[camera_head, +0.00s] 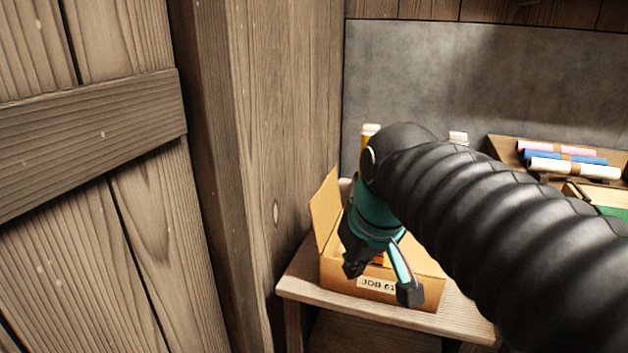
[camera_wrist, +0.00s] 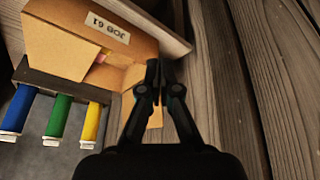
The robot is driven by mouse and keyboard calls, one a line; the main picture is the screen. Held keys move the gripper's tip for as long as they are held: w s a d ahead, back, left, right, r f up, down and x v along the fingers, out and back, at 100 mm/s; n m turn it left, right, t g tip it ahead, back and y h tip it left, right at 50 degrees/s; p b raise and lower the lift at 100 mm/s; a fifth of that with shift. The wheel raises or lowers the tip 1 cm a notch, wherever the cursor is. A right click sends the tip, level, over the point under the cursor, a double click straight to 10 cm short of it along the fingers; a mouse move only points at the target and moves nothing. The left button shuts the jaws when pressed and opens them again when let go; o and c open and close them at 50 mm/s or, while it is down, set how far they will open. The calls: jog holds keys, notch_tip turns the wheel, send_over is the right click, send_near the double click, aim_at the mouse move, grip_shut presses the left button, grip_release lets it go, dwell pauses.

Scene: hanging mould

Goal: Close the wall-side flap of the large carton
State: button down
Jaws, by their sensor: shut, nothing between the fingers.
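The large carton (camera_head: 340,275), tan with a "JOB 61" label, stands on a wooden bench. Its wall-side flap (camera_head: 325,208) stands up at the left, close to the plank wall. In the wrist view the carton (camera_wrist: 120,45) appears upside down, with part of its inside showing. A flap on the other side (camera_wrist: 60,45) lies roughly flat over the opening. My gripper (camera_head: 352,268) is over the carton near the wall side, shut and empty. In the wrist view its fingertips (camera_wrist: 158,75) are together beside the wall-side flap (camera_wrist: 156,115), partly hiding it. Contact cannot be told.
The plank wall (camera_head: 280,130) runs close along the carton's left. The bench (camera_head: 460,318) has a narrow bare strip in front. Coloured rolls (camera_head: 565,158) lie on a rack at the right. Blue, green and yellow cylinders (camera_wrist: 58,117) show in the wrist view.

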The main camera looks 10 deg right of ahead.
jog(key=w+a+r+n+g, duration=0.1)
jog(key=w+r+n, duration=0.25)
jog(key=w, duration=0.45)
jog(key=w+a+r+n+g+y, duration=0.1)
jog(key=w+r+n, duration=0.3)
jog(key=w, duration=0.5)
jog(key=w+a+r+n+g, duration=0.2)
jog(key=w+r, duration=0.3)
jog(key=w, duration=0.3)
notch_tip(320, 180, down, 10)
jog(key=s+d+b, duration=0.1)
jog(key=d, duration=0.1)
jog(key=shift+s+d+r, duration=0.15)
jog(key=shift+d+r, duration=0.05)
